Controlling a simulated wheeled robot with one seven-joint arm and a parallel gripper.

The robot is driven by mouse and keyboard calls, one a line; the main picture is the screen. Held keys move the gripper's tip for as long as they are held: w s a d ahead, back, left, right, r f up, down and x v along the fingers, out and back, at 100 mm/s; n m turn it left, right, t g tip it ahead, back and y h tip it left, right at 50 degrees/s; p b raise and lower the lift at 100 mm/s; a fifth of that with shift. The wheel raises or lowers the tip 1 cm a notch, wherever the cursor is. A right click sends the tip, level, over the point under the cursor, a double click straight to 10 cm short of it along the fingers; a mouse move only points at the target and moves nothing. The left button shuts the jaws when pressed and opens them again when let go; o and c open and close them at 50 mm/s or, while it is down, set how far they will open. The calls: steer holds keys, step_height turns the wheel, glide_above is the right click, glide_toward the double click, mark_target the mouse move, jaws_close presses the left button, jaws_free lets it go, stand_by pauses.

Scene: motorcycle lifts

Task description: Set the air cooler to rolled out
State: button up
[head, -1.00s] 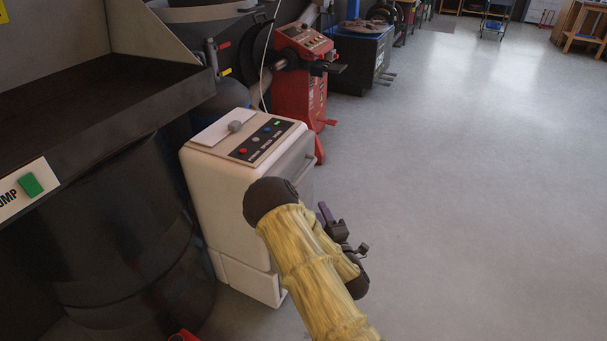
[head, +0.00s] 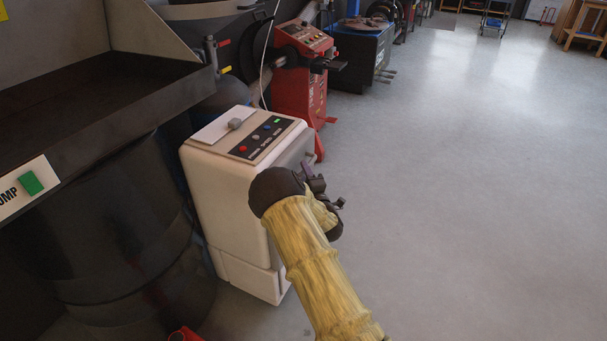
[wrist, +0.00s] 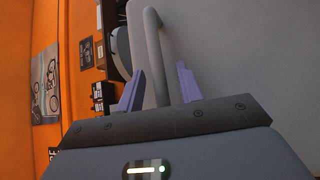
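The air cooler (head: 226,197) is a white box cabinet with rounded edges, standing upright on the floor left of my arm. My gripper (head: 311,172) is at the cooler's right side, partly hidden behind my forearm. In the wrist view, my gripper (wrist: 160,68) has its two purple fingers apart. A grey bar handle (wrist: 155,45) on the cooler's pale face runs between them, with gaps on both sides. The cooler's lower right side is hidden by my arm.
A dark drum (head: 110,235) and a bench (head: 80,120) stand close on the left. A red machine (head: 302,75) stands behind the cooler, with a dark blue cabinet (head: 362,60) beyond. The grey floor (head: 470,200) to the right is clear.

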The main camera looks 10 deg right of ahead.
steer(key=shift+w+r, duration=0.1)
steer(key=shift+w, duration=0.35)
steer(key=shift+c, duration=0.5)
steer(key=shift+a, duration=0.1)
jaws_close()
